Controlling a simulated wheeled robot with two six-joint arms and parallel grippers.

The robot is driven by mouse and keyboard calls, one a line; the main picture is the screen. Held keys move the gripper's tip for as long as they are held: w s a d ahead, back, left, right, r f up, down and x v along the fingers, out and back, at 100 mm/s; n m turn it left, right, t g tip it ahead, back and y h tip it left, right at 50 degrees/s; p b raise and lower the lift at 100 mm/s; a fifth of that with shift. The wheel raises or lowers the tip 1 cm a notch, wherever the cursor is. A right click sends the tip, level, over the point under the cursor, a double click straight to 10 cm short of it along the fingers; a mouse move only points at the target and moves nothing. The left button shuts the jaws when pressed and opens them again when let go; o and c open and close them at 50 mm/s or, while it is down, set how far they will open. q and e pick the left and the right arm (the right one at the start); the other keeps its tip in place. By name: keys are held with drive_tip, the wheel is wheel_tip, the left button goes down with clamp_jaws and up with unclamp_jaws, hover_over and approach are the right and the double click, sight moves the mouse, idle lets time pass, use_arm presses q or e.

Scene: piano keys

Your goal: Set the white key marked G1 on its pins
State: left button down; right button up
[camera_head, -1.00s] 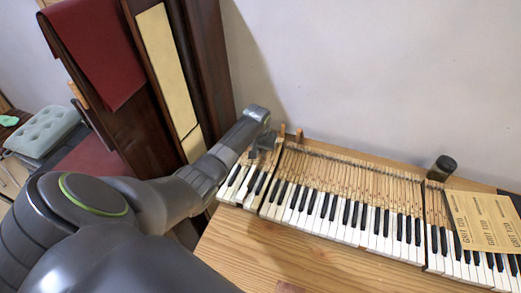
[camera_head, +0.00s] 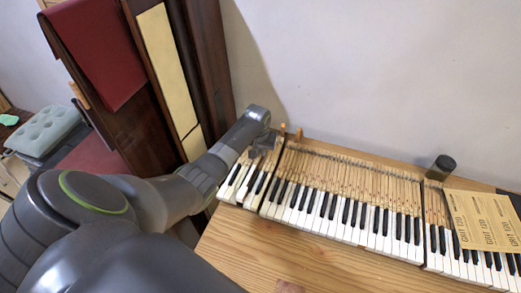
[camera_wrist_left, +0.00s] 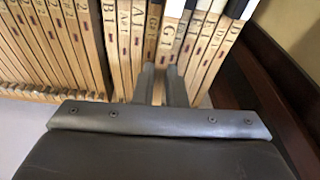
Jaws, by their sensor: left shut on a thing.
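My left gripper (camera_head: 264,141) is over the back part of the leftmost section of the keyboard (camera_head: 239,194). In the left wrist view its two fingers (camera_wrist_left: 161,86) are close together, shut on a narrow wooden key stick, which I take to be the white key G1 (camera_wrist_left: 168,38). Its white top shows at the upper edge of that view, between neighbouring labelled keys. The gripper hides the key's far end, and I cannot tell whether it is seated on its pins. My right gripper is not in view.
Wooden key sticks, among them B1 (camera_wrist_left: 108,38), stand close on both sides of the fingers. A dark jar (camera_head: 441,168) and sandpaper sheets (camera_head: 482,222) are at the right. Bare wooden bench (camera_head: 270,255) lies in front, with the wall behind.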

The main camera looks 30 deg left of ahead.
use_arm(q)
drive_tip(key=shift+f, duration=0.55)
drive_tip(key=c, duration=1.8)
unclamp_jaws()
drive_tip(key=shift+w+p+v, duration=0.25)
drive_tip(key=shift+p+v, duration=0.8)
drive_tip(key=shift+v, duration=0.1)
drive_tip(key=shift+o, duration=0.2)
drive_tip(key=o, duration=0.5)
